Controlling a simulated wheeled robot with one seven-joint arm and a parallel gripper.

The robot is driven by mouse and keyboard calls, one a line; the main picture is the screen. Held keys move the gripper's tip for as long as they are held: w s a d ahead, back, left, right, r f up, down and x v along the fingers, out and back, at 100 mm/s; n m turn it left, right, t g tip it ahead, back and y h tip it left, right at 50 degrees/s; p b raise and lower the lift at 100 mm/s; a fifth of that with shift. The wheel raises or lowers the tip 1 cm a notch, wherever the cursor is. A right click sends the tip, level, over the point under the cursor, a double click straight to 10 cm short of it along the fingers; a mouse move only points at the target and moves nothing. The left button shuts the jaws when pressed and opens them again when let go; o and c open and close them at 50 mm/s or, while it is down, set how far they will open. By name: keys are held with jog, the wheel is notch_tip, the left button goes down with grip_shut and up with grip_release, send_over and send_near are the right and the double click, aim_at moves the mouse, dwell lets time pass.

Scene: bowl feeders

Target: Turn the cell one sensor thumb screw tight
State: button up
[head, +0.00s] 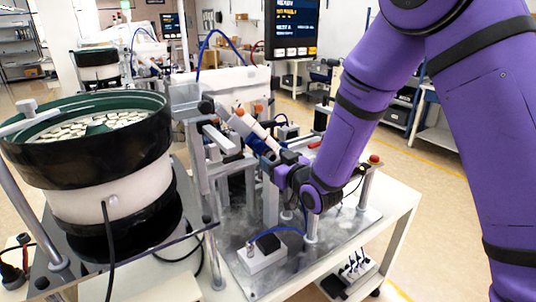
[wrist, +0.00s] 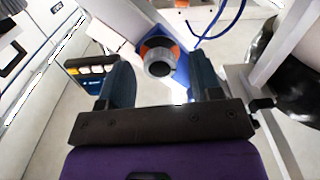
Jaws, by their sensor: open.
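A round grey knob (wrist: 159,62) with an orange part behind it, which looks like the sensor thumb screw, sits at the end of a white and blue body in the wrist view. My gripper (wrist: 160,74) is open, with one dark finger to the left of the knob and one to the right. There are gaps on both sides, and no contact shows. In the head view my gripper (head: 279,160) is beside the feeder's track fixture, near a blue part (head: 262,142). The knob cannot be made out for certain there.
A bowl feeder (head: 95,150) with pale parts stands at left. Metal posts and rails (head: 215,140) crowd my gripper's left. A white box (head: 262,255) with a blue cable sits on the metal plate in front. A screen (head: 293,28) hangs behind. The right side of the table is clearer.

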jog(key=shift+w+a, duration=0.1)
jog(key=shift+w, duration=0.05)
jog(key=c, duration=0.9)
